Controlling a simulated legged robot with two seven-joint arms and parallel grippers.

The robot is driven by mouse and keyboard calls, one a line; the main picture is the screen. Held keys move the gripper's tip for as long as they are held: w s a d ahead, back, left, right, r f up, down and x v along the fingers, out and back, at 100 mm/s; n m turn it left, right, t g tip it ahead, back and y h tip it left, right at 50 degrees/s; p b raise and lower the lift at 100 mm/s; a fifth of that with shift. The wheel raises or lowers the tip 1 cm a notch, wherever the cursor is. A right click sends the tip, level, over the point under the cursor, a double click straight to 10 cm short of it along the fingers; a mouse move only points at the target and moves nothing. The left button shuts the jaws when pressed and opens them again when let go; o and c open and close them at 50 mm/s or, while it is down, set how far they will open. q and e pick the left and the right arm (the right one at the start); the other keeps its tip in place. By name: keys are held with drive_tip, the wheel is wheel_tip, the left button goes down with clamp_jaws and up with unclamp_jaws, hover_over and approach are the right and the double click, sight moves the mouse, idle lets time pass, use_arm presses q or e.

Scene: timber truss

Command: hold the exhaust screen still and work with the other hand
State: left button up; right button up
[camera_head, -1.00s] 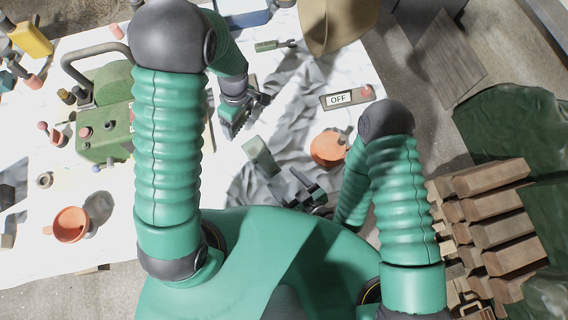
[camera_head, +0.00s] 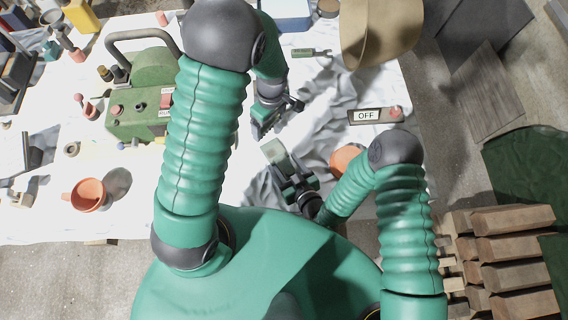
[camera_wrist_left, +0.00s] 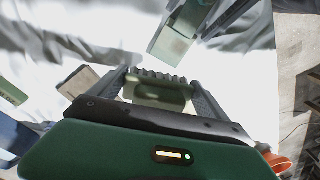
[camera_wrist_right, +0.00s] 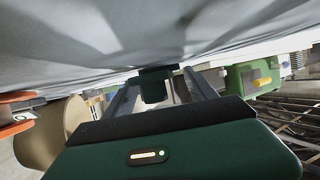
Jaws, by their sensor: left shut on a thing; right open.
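My left gripper (camera_head: 264,128) is low over the white sheet in the head view. In the left wrist view (camera_wrist_left: 158,82) its jaws are shut on a small olive-grey piece (camera_wrist_left: 158,97), perhaps the exhaust screen. Fingers and ribbed pads hide much of it. My right gripper (camera_head: 290,180) is just below it in the head view, with its jaws apart. A pale green block (camera_head: 275,152) is at its fingertips, and shows in the left wrist view (camera_wrist_left: 172,42). In the right wrist view a dark green block face (camera_wrist_right: 152,85) shows between the fingers; I cannot tell if they touch it.
A green machine (camera_head: 138,115) with a black handle stands left on the white sheet (camera_head: 60,165). Orange cups (camera_head: 88,195) stand at left and beside my right arm (camera_head: 345,158). An OFF panel (camera_head: 375,115) and tan hat (camera_head: 375,30) lie behind. Timber (camera_head: 510,250) is stacked right.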

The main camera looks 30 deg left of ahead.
drive_tip(key=shift+d, duration=0.3)
drive_tip(key=shift+c, duration=0.4)
drive_tip(key=shift+d+r, duration=0.1)
drive_tip(key=shift+d, duration=0.15)
drive_tip(key=c, duration=0.5)
drive_tip(key=shift+c, duration=1.1)
drive_tip(key=shift+a, duration=0.7)
clamp_jaws()
drive_tip(key=shift+d, duration=0.45)
drive_tip(key=shift+s, duration=0.1)
